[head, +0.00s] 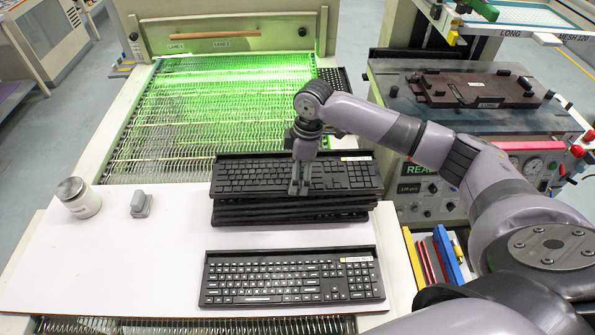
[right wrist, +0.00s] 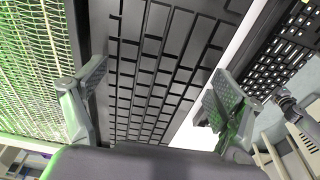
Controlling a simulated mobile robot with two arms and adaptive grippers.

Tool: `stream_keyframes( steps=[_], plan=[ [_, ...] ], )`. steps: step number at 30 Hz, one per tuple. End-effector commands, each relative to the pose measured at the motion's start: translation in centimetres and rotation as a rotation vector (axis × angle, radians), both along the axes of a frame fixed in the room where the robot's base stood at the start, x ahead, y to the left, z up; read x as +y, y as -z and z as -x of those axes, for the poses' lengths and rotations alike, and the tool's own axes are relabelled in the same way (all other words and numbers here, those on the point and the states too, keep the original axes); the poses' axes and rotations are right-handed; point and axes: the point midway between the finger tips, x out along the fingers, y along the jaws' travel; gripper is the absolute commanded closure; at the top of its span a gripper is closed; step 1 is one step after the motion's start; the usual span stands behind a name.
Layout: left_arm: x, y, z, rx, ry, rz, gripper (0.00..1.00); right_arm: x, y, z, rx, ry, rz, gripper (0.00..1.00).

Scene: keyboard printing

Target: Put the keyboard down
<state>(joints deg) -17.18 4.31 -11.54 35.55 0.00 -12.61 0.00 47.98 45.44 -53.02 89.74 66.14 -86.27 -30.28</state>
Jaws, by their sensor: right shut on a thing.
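A black keyboard with blank keys (head: 245,172) is at the top of a stack of black keyboards (head: 240,217) on the white board. My right gripper (head: 298,188) is over its middle, shut across its narrow width. In the right wrist view this keyboard (right wrist: 150,75) fills the space between the two fingers of my right gripper (right wrist: 158,108). I cannot tell whether it rests fully on the stack or is slightly above it. My left gripper is not in view.
A keyboard with white legends (head: 292,277) lies in front of the stack on the white board (head: 130,260). A jar (head: 78,197) and a small grey object (head: 141,204) stand left. Behind is a green-lit conveyor (head: 215,100); a printing press (head: 470,100) stands right.

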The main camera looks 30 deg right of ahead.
Motion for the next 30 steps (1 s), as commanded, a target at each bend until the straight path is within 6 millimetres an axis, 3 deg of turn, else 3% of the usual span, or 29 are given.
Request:
stream_keyframes(
  steps=[4, 14, 15, 20, 30],
  plan=[
    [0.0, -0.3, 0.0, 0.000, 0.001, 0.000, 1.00, 0.0, 1.0, -0.1, -0.003, -0.001, -0.001, 0.58],
    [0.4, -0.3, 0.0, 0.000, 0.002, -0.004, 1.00, 0.0, 1.3, -0.1, -0.003, -0.001, -0.001, 0.58],
    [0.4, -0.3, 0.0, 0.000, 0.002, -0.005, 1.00, 0.0, 1.5, 0.0, -0.001, -0.001, 0.000, 0.11],
    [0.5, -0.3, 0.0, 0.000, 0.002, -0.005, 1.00, 0.0, 1.4, 0.0, -0.001, -0.001, 0.000, 0.01],
    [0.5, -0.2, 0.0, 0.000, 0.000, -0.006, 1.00, 0.0, 1.4, 0.0, -0.001, -0.001, 0.000, 0.00]
  ],
)
